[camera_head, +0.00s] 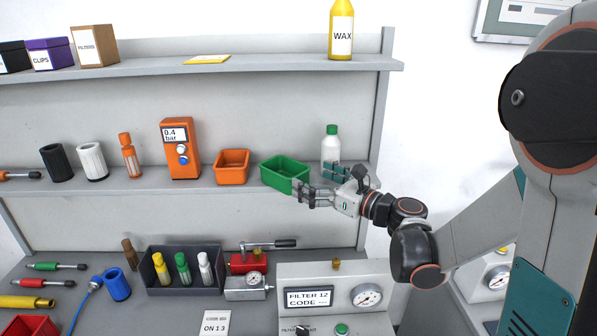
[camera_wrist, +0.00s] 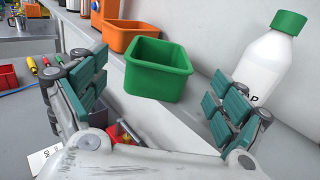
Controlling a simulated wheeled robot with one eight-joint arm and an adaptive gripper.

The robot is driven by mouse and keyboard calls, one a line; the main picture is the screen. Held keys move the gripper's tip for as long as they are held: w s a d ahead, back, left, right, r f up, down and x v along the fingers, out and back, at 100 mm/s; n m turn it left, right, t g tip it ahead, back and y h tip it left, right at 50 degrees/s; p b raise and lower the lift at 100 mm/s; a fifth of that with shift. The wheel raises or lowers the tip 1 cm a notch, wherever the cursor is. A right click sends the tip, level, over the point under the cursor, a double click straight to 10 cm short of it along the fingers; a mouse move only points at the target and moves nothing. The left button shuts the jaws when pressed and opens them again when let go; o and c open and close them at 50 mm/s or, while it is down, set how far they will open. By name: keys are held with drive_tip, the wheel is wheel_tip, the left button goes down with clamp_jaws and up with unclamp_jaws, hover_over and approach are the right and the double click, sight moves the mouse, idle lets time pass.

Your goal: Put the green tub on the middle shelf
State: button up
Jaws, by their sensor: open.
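The green tub (camera_head: 286,172) sits upright on the middle shelf (camera_head: 225,190), between an orange tub and a white bottle. It shows in the wrist view (camera_wrist: 158,70) just ahead of my gripper, in the gap between the fingers. My gripper (camera_head: 318,180) is open, at the right front side of the tub. In the wrist view the teal finger pads (camera_wrist: 158,100) stand wide apart with nothing held between them. I cannot tell whether a fingertip touches the tub.
The white bottle (camera_head: 331,147) with a green cap stands close behind my gripper. The orange tub (camera_head: 232,167) stands left of the green tub. A yellow wax bottle (camera_head: 341,30) stands on the top shelf. A test panel (camera_head: 335,292) is below.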

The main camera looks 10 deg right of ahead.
drive_tip(key=shift+v, duration=1.2)
idle(0.5)
